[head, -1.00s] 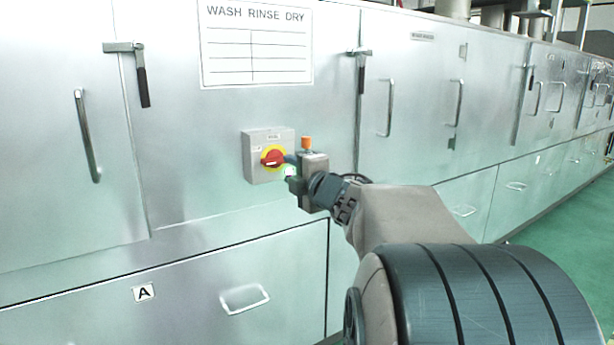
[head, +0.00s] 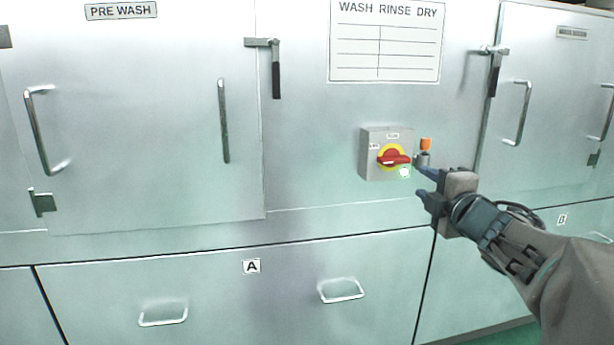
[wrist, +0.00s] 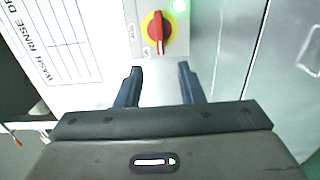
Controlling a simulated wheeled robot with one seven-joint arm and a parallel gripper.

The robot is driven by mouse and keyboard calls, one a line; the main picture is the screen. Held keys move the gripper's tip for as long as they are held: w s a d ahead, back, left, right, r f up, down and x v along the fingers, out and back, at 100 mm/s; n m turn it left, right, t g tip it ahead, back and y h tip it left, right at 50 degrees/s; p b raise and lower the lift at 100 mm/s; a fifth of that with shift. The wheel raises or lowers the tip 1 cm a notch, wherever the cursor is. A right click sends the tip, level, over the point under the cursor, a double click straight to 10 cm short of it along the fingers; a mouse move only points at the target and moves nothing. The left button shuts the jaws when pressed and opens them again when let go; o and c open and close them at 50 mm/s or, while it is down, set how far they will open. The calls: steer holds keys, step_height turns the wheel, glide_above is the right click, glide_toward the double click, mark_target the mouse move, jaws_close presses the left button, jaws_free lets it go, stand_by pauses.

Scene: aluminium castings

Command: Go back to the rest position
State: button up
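My gripper (head: 421,184) is open and empty, just right of and below the switch box, apart from it. In the wrist view its two dark fingers (wrist: 160,82) stand wide apart with nothing between them. The red rotary switch (head: 394,160) on a yellow disc sits on a grey box (head: 370,165) on the washer's front. The red handle lies about level in the head view. The switch also shows beyond the fingertips in the wrist view (wrist: 156,33). A green light (head: 404,172) glows at the box's lower right.
An orange-topped fitting (head: 426,145) is right of the box. Door handles (head: 223,120), latches (head: 276,70) and drawer handles (head: 342,291) stick out from the steel front. A WASH RINSE DRY sign (head: 385,42) is above. Green floor (head: 505,338) shows at the lower right.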

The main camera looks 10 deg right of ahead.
step_height(320, 180, up, 4)
steer(key=m+g+h+p, duration=0.2)
steer(key=m+h+p, duration=0.2)
steer(key=m+p, duration=0.35)
steer(key=s+a+m+g+y+p, duration=0.3)
steer(key=s+a+m+g+p, duration=0.8)
steer(key=s+a+p, duration=0.7)
steer(key=shift+s+f+g+p, duration=0.25)
steer(key=shift+s+g+p, duration=0.45)
steer(key=shift+g+p, duration=0.4)
